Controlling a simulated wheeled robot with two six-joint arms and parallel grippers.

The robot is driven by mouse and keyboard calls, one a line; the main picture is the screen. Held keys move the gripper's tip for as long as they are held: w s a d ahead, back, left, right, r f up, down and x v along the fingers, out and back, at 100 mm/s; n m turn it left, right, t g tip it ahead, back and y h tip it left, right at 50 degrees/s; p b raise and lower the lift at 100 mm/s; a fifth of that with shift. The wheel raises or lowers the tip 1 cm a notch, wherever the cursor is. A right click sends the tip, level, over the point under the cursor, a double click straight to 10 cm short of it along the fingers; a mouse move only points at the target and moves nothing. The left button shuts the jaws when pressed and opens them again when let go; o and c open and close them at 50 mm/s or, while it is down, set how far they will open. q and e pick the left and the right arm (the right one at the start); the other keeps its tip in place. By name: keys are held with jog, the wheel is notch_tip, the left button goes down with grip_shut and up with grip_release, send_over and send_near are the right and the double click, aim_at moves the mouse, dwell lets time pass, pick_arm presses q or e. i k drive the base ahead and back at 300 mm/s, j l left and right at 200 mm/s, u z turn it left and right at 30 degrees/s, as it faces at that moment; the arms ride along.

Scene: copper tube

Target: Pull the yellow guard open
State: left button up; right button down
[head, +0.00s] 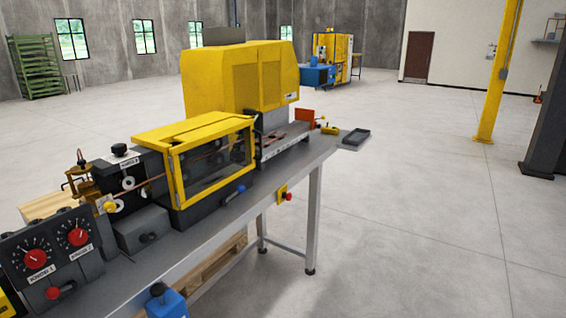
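The yellow guard (175,178) is a yellow-framed box with clear panels on the machine bench in the head view. Its front frame looks closed over the dark base under it. A copper tube (152,181) runs in from the left and shows through the panels. Neither of my grippers is in view, and nothing touches the guard.
The bench (205,243) stands on metal legs. A panel with red knobs (52,247) is at the front left, and a large yellow machine cover (232,80) is behind the guard. A blue object (166,302) is at the bottom edge. The floor (400,230) to the right is clear.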

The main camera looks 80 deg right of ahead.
aim_at(193, 139)
jog(key=z, duration=2.35)
